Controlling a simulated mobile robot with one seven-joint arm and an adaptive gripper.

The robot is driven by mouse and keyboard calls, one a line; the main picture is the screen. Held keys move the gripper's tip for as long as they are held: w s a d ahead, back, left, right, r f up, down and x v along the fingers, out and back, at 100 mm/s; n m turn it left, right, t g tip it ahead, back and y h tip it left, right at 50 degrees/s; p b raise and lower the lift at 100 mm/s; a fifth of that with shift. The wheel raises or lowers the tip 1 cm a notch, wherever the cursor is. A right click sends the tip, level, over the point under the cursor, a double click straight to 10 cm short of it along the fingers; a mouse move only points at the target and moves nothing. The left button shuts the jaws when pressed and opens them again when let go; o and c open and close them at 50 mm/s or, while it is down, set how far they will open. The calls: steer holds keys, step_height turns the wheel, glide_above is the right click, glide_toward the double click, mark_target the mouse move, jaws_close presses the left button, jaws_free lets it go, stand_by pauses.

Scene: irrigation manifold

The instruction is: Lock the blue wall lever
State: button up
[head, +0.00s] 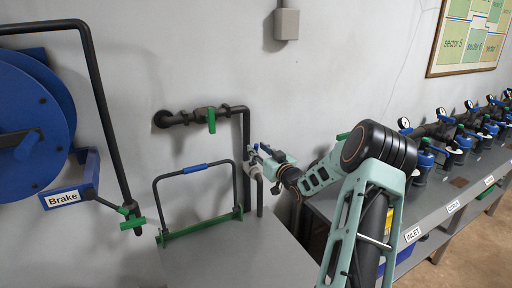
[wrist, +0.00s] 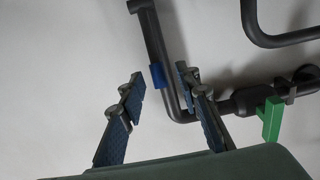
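A small blue piece (wrist: 157,76), which looks like the blue wall lever, sits on the dark vertical wall pipe (wrist: 152,35) in the wrist view. My gripper (wrist: 160,73) is open, with its two blue-padded fingers apart on either side of the blue piece in the picture. Whether the fingers reach around it or are still short of it cannot be told. In the head view my gripper (head: 259,160) is at the wall pipe (head: 246,125), and it mostly hides the blue piece there. A green valve handle (head: 211,119) is on the horizontal part of this pipe; it also shows in the wrist view (wrist: 271,118).
A blue hose reel (head: 30,120) labelled Brake is at left. A bench (head: 440,205) with several gauged blue valves is at right. A grey box (head: 286,24) hangs above.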

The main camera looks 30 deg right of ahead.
steer(key=shift+w, duration=1.1)
steer(key=shift+c, duration=0.4)
jaws_close()
